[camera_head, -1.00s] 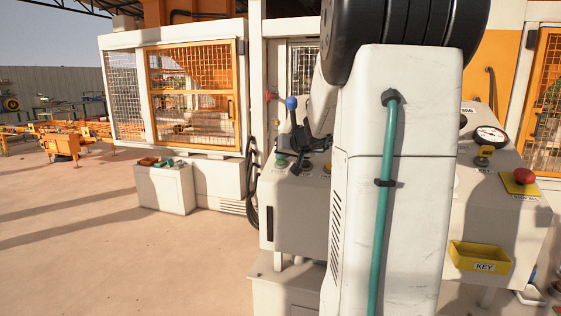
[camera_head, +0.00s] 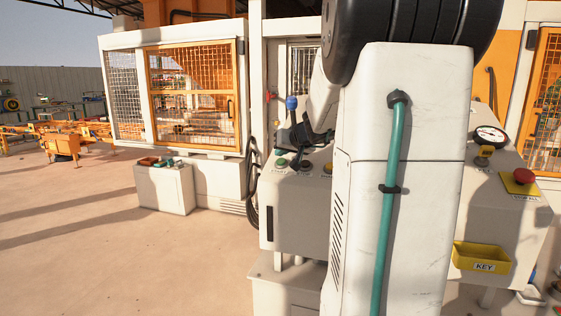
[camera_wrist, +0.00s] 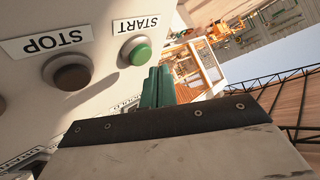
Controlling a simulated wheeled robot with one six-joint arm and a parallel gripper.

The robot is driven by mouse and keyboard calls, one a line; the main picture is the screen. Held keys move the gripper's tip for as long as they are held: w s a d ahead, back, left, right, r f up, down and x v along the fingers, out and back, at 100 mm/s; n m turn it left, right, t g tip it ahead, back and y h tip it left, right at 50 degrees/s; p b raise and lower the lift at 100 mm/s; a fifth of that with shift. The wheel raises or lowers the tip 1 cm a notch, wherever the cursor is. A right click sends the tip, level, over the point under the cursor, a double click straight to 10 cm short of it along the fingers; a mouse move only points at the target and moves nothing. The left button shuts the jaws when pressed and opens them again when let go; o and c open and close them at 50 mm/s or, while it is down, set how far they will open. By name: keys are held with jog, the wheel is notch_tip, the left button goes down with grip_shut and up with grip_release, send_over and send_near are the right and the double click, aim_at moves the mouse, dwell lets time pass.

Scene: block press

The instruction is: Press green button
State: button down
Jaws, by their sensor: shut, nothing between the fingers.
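The green button (camera_head: 281,163) sits at the left end of the grey control panel in the head view. In the wrist view the green button (camera_wrist: 137,51) is a round cap in a metal ring beside a START label (camera_wrist: 137,24). My gripper's green fingers (camera_wrist: 158,72) are shut together and empty. In the wrist picture their tips are just right of and below the button; a small gap shows, and I cannot tell the depth.
A dark reddish button (camera_wrist: 69,72) with a STOP label (camera_wrist: 43,42) is beside the green one. A blue-knobbed lever (camera_head: 291,103) rises behind the panel buttons. A red emergency button (camera_head: 523,176) and yellow KEY tray (camera_head: 482,256) are at right. Floor at left is open.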

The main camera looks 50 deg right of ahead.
notch_tip(320, 180, up, 6)
jog(key=s+a, duration=0.1)
jog(key=a, duration=0.1)
jog(key=shift+f, duration=0.25)
jog(key=shift+a, duration=0.1)
dwell(0.8)
jog(key=s+a+f+g+y, duration=0.3)
jog(key=s+a+f, duration=0.15)
jog(key=a, duration=0.45)
jog(key=s+a+f+g+y, duration=0.25)
jog(key=a+f, duration=0.25)
jog(key=a, duration=0.5)
jog(key=s+a+f+n+g+h, duration=0.1)
jog(key=s+a+f+n+g, duration=0.1)
jog(key=s+a, duration=0.6)
jog(key=s+a+f+n+g+h, duration=0.1)
jog(key=s+a+f+n+g, duration=0.1)
jog(key=s+a+n, duration=0.3)
jog(key=s+a+f, duration=0.1)
jog(key=s+a, duration=0.3)
jog(key=a, duration=0.1)
jog(key=shift+s+a, duration=0.3)
